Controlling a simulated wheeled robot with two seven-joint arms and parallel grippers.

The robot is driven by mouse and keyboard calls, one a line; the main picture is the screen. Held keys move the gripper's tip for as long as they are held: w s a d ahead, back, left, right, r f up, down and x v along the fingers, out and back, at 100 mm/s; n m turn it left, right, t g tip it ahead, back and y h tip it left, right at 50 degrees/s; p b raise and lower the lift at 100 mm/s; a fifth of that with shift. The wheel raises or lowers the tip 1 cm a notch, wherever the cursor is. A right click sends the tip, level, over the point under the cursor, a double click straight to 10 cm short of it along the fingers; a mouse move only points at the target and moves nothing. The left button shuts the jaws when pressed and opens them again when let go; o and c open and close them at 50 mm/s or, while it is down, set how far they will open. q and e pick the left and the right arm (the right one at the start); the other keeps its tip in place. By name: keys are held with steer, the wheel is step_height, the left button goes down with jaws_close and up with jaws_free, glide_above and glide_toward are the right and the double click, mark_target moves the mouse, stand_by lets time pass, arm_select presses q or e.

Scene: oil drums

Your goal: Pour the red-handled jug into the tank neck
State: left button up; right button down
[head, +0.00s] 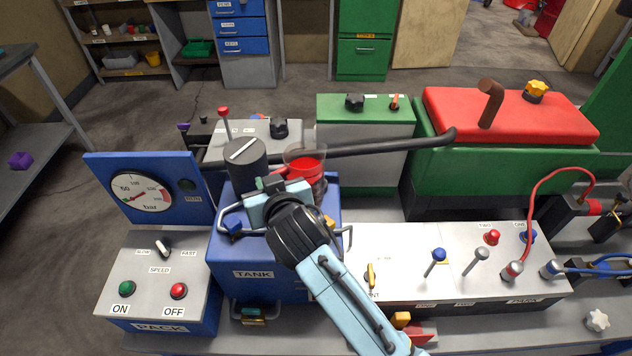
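The blue tank (225,254), labelled TANK, stands left of centre with a wire handle at its side. A clear vessel with red in it (306,168) is at the tank's top right, just beyond my wrist. It may be the jug, but I see no clear handle. A dark cylinder (247,152) with a white bar on its top stands beside it. My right gripper (274,188) is over the tank, close to the vessel. My wrist hides its fingertips, so I cannot tell whether it touches or holds anything. The tank neck cannot be made out. My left gripper is not in view.
A blue gauge panel (146,190) and a pack (148,285) with buttons stand left. A panel with levers (452,257) is right. A dark pipe (390,147) runs behind the vessel to a green box with a red lid (520,112). Open floor lies beyond.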

steer(key=shift+n+g+y, duration=0.4)
steer(key=shift+n+y, duration=0.3)
steer(key=a, duration=0.2)
steer(key=s+a, duration=0.1)
steer(key=a, duration=0.5)
steer(key=shift+s+r, duration=0.1)
steer(key=shift+s, duration=0.2)
steer(key=shift+d+r, duration=0.1)
steer(key=shift+d, duration=0.05)
steer(key=shift+w+d+r+m+g+y, duration=0.3)
steer(key=shift+w+d+r+m, duration=0.1)
steer(key=shift+d+r+m, duration=0.15)
steer(key=shift+w+d+r+m+g+y, duration=0.25)
steer(key=shift+w+d+r+m+g, duration=0.15)
steer(key=shift+r, duration=0.3)
steer(key=shift+w+d+r+m+g+y, duration=0.25)
steer(key=shift+w+d+r+m, duration=0.2)
steer(key=shift+r+m, duration=0.15)
steer(key=shift+w+d+r+m, duration=0.25)
steer(key=shift+w+d, duration=0.05)
steer(key=shift+w+d+f+m+g+y, duration=0.35)
steer(key=shift+w+d+m+g+y, duration=0.1)
steer(key=shift+w+d+m+y, duration=0.25)
steer(key=shift+w+d+r+m, duration=0.15)
steer(key=shift+d+r+m, duration=0.1)
steer(key=shift+r, duration=0.25)
steer(key=shift+w+d+r+m, duration=0.15)
steer(key=shift+d+r, duration=0.1)
steer(key=shift+r, duration=0.2)
